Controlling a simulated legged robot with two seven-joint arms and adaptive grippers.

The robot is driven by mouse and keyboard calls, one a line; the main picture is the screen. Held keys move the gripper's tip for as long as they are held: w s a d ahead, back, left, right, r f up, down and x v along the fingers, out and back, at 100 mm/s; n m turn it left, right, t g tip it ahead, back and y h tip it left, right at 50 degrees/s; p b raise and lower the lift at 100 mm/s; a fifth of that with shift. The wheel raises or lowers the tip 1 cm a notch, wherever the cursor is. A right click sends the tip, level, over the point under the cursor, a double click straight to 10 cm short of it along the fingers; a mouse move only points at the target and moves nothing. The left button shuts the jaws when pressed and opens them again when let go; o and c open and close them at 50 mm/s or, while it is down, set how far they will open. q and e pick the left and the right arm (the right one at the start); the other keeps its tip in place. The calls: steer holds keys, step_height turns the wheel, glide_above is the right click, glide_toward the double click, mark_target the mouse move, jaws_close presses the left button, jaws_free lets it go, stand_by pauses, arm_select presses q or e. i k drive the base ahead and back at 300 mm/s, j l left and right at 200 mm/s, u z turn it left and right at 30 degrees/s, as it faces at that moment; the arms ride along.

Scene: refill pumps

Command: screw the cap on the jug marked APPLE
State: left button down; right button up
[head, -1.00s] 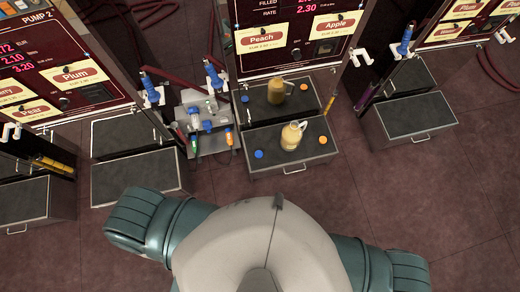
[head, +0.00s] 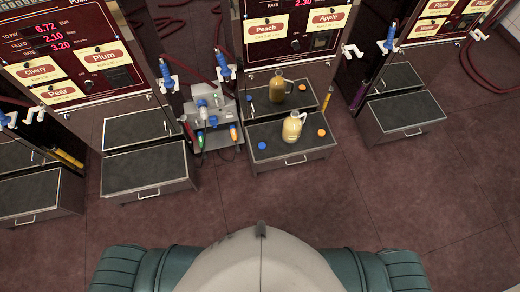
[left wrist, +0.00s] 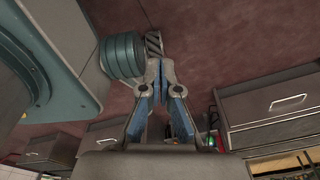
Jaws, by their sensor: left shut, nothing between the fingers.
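A pale yellow jug (head: 293,128) with a handle stands upright on the front shelf below the Peach and Apple pump. A darker amber jug (head: 277,90) stands on the shelf behind it. I cannot read a mark on either jug. A blue cap (head: 262,146) and an orange cap (head: 321,132) lie on the front shelf, left and right of the pale jug. Another orange cap (head: 302,87) and a blue cap (head: 249,98) lie on the back shelf. My left gripper (left wrist: 158,68) is shut and empty, away from the jugs. My right gripper is not in view.
A small stand (head: 214,115) with blue, green and orange-tipped tools is left of the jug shelves. Bare shelves of other pumps stand left (head: 148,170) and right (head: 403,113). Blue nozzles (head: 223,66) hang on the pumps. The floor (head: 330,205) before the shelves is clear.

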mark_target(291, 128)
steer(key=i+l, duration=0.25)
steer(key=i+l+u, duration=0.1)
steer(key=i+l, duration=0.15)
steer(key=l, duration=0.2)
steer(key=i+l, duration=0.2)
steer(key=l, duration=0.15)
steer(key=i+l+u, duration=0.1)
steer(key=i+l, duration=0.35)
steer(key=l, duration=0.3)
steer(key=i+l+u, duration=0.1)
steer(key=i+l, duration=0.15)
steer(key=l, duration=0.15)
